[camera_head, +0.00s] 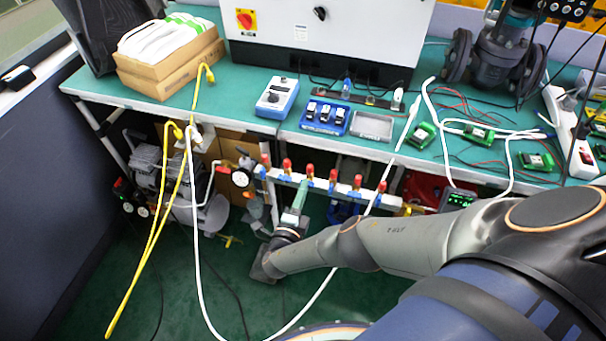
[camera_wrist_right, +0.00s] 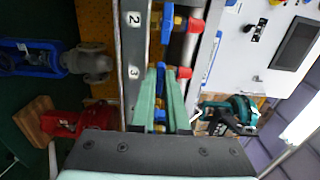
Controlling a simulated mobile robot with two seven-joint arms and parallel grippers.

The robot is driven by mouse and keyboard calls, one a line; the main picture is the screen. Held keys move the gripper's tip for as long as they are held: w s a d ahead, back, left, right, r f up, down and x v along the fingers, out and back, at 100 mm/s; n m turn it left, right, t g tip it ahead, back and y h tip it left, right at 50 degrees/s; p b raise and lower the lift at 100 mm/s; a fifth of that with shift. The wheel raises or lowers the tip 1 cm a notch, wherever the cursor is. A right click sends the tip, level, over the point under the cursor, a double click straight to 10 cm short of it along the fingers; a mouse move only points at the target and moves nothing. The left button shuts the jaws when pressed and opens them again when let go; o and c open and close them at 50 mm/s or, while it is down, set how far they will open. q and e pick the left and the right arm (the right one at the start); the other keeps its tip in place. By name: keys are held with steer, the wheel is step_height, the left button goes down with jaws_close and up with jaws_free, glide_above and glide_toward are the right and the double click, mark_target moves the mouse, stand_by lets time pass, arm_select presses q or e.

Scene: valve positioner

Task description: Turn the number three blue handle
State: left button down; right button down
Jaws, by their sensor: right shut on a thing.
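A pipe manifold (camera_head: 318,184) with several red-capped valves and blue handles runs along the front of the bench, below its top. In the right wrist view, a plate (camera_wrist_right: 132,45) carries the numbers 2 and 3. The number three blue handle (camera_wrist_right: 161,66) shows beside the 3, partly hidden by my fingertips. My right gripper (camera_wrist_right: 159,72) has its two green fingers around this handle and is shut on it. In the head view, the right gripper (camera_head: 301,192) reaches up to the manifold from below. My left gripper is not in view.
Another blue handle (camera_wrist_right: 167,22) sits beside the 2. A white hose (camera_head: 330,275) and a yellow hose (camera_head: 152,240) hang near the arm. A compressor (camera_head: 180,180) stands under the bench (camera_head: 235,112) at left. Green floor in front is partly clear.

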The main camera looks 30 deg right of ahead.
steer(key=c, duration=0.9)
jaws_free()
